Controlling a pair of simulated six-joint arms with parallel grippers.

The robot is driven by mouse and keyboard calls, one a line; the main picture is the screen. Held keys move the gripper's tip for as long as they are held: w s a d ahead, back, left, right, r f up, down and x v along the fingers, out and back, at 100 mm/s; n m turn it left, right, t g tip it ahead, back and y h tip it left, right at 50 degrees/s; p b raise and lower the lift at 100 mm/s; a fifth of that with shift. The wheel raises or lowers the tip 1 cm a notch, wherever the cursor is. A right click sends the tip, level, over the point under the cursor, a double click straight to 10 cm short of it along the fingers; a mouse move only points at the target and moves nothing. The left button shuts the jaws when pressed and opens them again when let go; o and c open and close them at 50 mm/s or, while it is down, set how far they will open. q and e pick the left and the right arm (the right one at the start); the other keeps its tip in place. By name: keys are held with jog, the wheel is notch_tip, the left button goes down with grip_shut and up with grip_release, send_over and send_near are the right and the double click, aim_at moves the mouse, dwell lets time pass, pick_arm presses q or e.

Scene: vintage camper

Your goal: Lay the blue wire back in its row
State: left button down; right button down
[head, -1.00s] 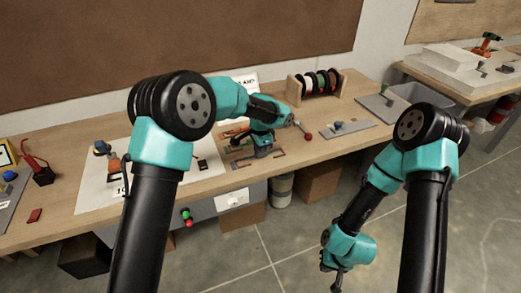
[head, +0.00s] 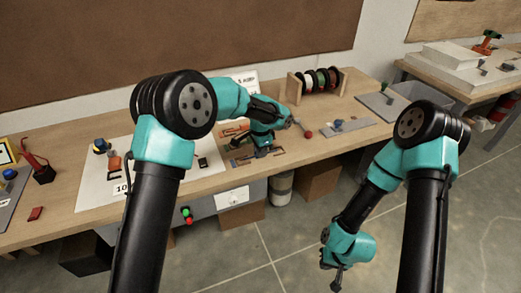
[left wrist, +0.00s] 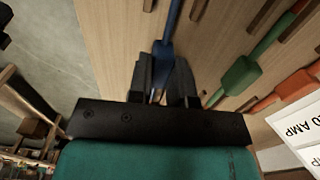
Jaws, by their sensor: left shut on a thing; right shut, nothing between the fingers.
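The blue wire (left wrist: 163,50) runs up from between the fingers of my left gripper (left wrist: 165,90) in the left wrist view. The gripper is shut on its thicker blue part, close over the wooden bench. In the head view my left gripper (head: 264,152) is low over the wire rows on the bench, and hides most of the wire. Dark holders (left wrist: 199,10) stand on the wood beside the blue wire. A green wire (left wrist: 240,76) and an orange wire (left wrist: 268,101) lie to its right. My right gripper (head: 337,281) is shut and empty, hanging over the floor.
A white amp card (left wrist: 300,118) lies near the orange wire. A spool rack (head: 318,84) stands at the back of the bench.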

pick_arm(q)
jog(key=c, duration=1)
grip_release()
jog(key=shift+o, duration=0.2)
notch_tip(320, 180, up, 17)
jog(key=shift+r, duration=0.2)
